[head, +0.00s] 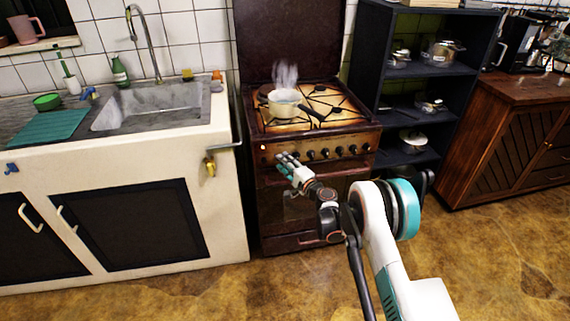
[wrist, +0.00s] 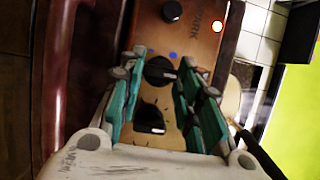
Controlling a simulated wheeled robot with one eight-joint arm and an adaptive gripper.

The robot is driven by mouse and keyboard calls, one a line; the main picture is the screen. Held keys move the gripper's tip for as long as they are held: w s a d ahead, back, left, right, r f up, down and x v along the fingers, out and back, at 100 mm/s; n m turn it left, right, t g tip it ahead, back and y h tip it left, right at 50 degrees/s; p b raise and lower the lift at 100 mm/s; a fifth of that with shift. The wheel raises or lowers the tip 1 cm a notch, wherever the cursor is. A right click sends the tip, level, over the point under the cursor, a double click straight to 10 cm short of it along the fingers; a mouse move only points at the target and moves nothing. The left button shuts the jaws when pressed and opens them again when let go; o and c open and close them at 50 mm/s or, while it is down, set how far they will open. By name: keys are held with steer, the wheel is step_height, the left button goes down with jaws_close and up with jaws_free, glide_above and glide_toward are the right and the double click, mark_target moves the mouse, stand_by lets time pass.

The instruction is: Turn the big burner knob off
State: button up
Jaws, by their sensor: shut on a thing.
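The brown gas cooker (head: 262,170) has a front panel (head: 262,156) with a row of dark knobs. My gripper (head: 283,160) reaches the left part of this row and hides some knobs there. In the wrist view my gripper (wrist: 163,68) has its teal fingers on either side of a dark knob (wrist: 158,71), shut on it. The frames do not clearly show whether this is the big burner's knob. Another knob (wrist: 150,118) lies closer to my palm, and a round knob (wrist: 171,11) lies beyond the fingertips.
A steaming pot (head: 285,106) stands on the hob, its dark handle pointing right. A small light (head: 263,147) glows at the panel's left end. The sink counter (head: 222,135) stands left and the dark shelf (head: 425,70) right. Floor is clear in front.

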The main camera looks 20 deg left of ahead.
stand_by(0.3)
steer(key=o, duration=1)
steer(key=shift+o, duration=0.2)
steer(key=v, duration=1.2)
steer(key=shift+f, duration=0.1)
